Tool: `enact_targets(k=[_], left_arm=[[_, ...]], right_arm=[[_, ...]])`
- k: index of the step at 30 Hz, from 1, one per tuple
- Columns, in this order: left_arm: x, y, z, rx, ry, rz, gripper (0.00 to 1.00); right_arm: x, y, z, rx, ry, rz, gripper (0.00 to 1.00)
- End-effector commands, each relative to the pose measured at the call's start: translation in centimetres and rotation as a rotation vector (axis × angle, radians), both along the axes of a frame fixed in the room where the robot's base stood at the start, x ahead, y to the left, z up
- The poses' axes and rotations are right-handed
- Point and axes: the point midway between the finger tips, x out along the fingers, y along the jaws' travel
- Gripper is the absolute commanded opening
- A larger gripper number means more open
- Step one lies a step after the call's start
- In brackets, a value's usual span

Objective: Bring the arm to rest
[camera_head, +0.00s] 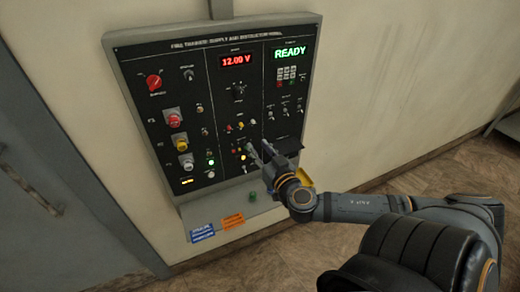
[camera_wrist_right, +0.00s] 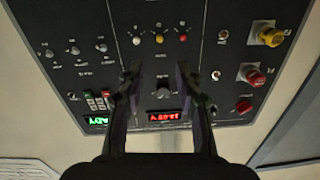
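My right gripper (camera_head: 262,152) is in front of the lower right part of a dark control panel (camera_head: 150,120) in the head view, with my right arm reaching in from the lower right. In the right wrist view the two fingers of this gripper (camera_wrist_right: 158,72) stand apart with nothing between them, and the panel face (camera_wrist_right: 215,75) lies beyond, upside down. I cannot tell whether the fingertips touch the panel. My left gripper is not in view.
The panel has a red "12.00 V" display (camera_head: 236,60), a green "READY" display (camera_head: 290,52), and several knobs and switches. A grey door (camera_head: 50,170) stands left.

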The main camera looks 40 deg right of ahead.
Motion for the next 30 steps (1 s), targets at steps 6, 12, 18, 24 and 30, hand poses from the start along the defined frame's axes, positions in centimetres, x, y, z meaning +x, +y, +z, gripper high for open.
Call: enact_targets(k=[6,12,18,24,30], left_arm=[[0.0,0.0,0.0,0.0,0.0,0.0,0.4],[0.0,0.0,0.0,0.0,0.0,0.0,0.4],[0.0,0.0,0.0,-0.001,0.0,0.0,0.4],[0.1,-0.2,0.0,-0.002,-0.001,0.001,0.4],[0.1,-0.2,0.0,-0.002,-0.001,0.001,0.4]], right_arm=[[0.0,0.0,0.0,0.0,0.0,0.0,0.34],[0.0,-0.1,-0.1,0.0,0.004,-0.006,0.34],[-3.0,-3.0,-4.4,-0.038,0.202,-0.219,0.34],[-9.7,-1.6,-13.3,-0.077,0.731,-0.29,0.34],[-14.4,4.6,-18.0,-0.068,1.089,-0.044,0.34]])
